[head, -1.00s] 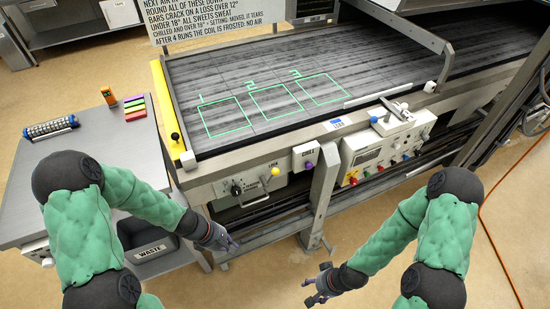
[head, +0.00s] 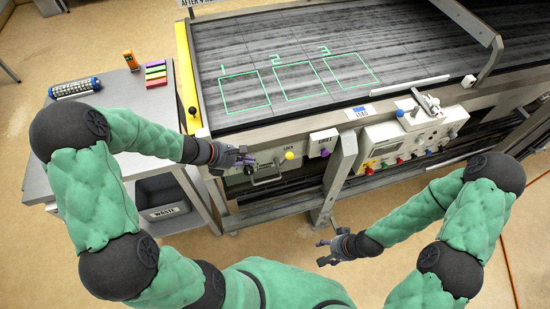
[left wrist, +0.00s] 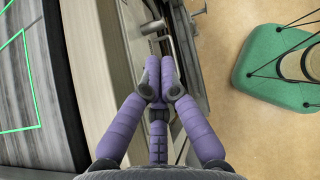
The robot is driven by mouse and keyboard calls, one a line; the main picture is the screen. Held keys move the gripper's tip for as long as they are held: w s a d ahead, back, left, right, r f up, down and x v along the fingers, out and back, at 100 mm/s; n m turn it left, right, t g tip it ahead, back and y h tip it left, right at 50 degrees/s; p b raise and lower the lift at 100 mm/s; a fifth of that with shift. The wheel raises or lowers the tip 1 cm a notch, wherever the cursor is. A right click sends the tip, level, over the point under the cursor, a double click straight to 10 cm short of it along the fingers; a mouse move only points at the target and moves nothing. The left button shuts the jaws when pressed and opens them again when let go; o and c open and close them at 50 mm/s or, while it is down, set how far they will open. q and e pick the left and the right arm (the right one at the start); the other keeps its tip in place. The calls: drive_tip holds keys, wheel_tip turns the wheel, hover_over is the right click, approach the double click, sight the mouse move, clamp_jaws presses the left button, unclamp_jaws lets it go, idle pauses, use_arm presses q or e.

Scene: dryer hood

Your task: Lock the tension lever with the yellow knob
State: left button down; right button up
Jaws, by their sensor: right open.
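The yellow knob (head: 289,155) sits on the machine's front panel beside a small label, at the right of the metal tension lever (head: 267,181). My left gripper (head: 246,161) is in front of the panel, just left of the knob and close above the lever. In the left wrist view, its purple fingers (left wrist: 160,68) come close together, and a metal bar (left wrist: 171,30) lies just beyond them. Contact with the lever or knob cannot be told. My right gripper (head: 323,252) is open and empty, low in front of the machine, away from the lever.
A grey upright post (head: 340,175) stands right of the knob, next to a purple-knobbed box (head: 323,144). A control box (head: 405,142) with colored knobs is further right. A side table (head: 110,105) and waste bin (head: 162,197) are at left. The belt (head: 300,60) lies above.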

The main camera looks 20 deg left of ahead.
use_arm(q)
drive_tip(key=b, duration=0.3)
approach(285, 161)
wheel_tip(285, 161, down, 4)
drive_tip(key=shift+w+d+r, duration=0.1)
drive_tip(key=shift+w+d, duration=0.55)
drive_tip(key=shift+d, duration=0.15)
drive_tip(key=shift+w+d, duration=0.65)
drive_tip(key=shift+d, duration=0.2)
